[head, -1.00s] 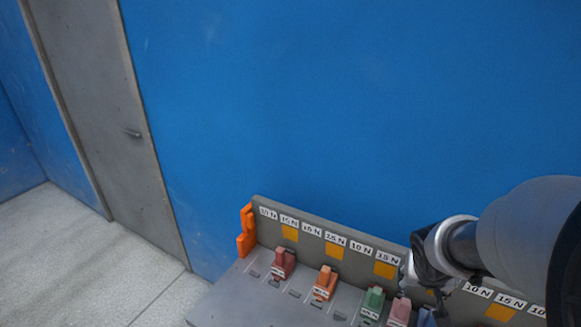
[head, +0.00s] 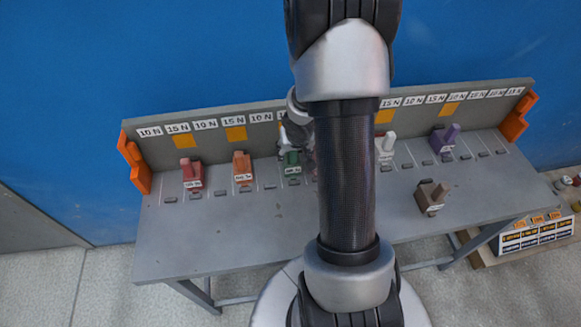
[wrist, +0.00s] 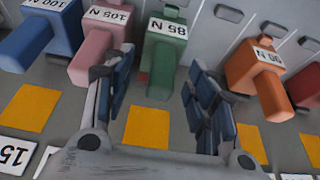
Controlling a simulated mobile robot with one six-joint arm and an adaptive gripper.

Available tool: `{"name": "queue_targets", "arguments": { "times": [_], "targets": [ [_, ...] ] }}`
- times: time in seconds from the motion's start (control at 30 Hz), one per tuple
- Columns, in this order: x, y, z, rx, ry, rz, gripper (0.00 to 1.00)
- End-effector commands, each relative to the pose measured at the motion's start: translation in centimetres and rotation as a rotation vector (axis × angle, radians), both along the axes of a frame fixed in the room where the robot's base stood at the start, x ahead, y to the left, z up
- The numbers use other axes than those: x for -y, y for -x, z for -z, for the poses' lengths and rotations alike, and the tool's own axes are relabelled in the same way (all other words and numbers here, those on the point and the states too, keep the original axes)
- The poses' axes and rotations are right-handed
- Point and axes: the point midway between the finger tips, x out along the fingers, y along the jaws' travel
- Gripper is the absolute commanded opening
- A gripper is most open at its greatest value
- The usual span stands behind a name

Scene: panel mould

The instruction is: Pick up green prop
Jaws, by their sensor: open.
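In the wrist view the green prop (wrist: 162,62) is labelled 85 N and lies ahead, in the gap between the fingers. My gripper (wrist: 158,85) is open and empty, with blue-grey pads on both sides of that gap. The left finger is close to the pink prop (wrist: 94,45).
A red prop (head: 190,172), white prop (head: 386,148) and purple prop (head: 445,138) stand along the bench. A brown prop (head: 432,197) sits nearer the front. The backboard (head: 160,151) rises behind.

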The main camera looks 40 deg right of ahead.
Motion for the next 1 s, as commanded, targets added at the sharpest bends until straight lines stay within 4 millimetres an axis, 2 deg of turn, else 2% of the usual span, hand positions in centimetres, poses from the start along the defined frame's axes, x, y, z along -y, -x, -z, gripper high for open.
{"name": "queue_targets", "arguments": {
  "times": [0.03, 0.33, 0.6, 0.9, 1.0],
  "targets": [
    [0.2, -0.3, 1.3, -0.001, -0.001, 0.001, 0.52],
    [0.6, -1.2, 3.2, 0.000, 0.000, 0.001, 0.52],
    [1.4, -2.6, 6.8, -0.001, -0.001, 0.001, 0.52],
    [1.5, -2.8, 7.1, 0.001, 0.001, 0.000, 0.52],
    [1.5, -2.8, 7.1, 0.001, 0.001, 0.000, 0.46]
  ]
}}
